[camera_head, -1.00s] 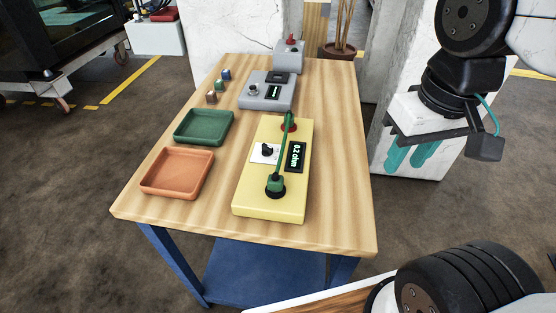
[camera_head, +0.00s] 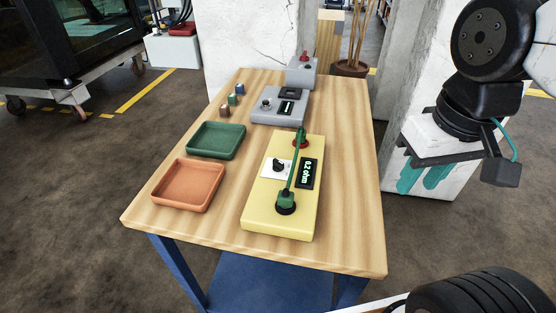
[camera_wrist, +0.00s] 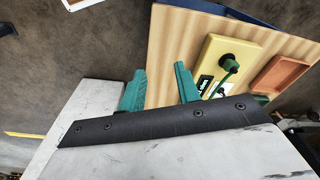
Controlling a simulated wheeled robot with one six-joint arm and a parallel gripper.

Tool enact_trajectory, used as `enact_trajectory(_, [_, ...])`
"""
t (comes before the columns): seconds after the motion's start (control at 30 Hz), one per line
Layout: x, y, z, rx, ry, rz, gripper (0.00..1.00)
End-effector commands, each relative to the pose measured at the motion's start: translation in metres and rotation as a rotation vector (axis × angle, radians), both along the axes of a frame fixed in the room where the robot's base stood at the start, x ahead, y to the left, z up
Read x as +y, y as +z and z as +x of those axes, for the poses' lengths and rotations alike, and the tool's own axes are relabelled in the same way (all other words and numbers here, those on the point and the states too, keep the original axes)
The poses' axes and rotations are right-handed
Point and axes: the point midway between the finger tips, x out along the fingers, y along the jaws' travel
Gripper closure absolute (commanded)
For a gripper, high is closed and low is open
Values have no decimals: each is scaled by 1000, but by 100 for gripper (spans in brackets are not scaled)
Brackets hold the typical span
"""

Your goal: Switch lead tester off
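The lead tester is a yellow box (camera_head: 263,214) on the wooden table, also seen in the wrist view (camera_wrist: 238,39). Its dark rotary knob (camera_head: 279,165) sits on a white plate on the left side. The lit display (camera_head: 308,173) beside it reads 0.2 ohm. A green lead (camera_head: 292,168) runs over the box from the black socket at the near end to the red socket at the far end. My gripper (camera_head: 425,178) is right of the table, apart from the tester. In the wrist view its teal fingers (camera_wrist: 160,88) stand apart with nothing between them.
A green tray (camera_head: 216,153) and an orange tray (camera_head: 188,207) lie left of the tester. Behind are a grey device (camera_head: 279,116), a grey box with a red top (camera_head: 301,72) and small coloured pieces (camera_head: 233,99). A concrete pillar stands behind the table's right side.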

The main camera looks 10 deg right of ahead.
Motion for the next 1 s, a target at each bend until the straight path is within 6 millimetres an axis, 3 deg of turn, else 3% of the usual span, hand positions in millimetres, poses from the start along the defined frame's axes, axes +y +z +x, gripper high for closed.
enact_trajectory(0.03, [0, 0, 0, 0, 0, 0, 59])
enact_trajectory(0.1, [1, -1, 1, 7, 5, 0, 47])
enact_trajectory(0.23, [3, -11, 7, 68, 20, 0, 47])
enact_trajectory(0.37, [12, -19, 32, 155, 36, 16, 47])
enact_trajectory(0.67, [55, -42, 121, 326, -131, 97, 47])
enact_trajectory(1.0, [117, -93, 228, 466, -541, 175, 47])
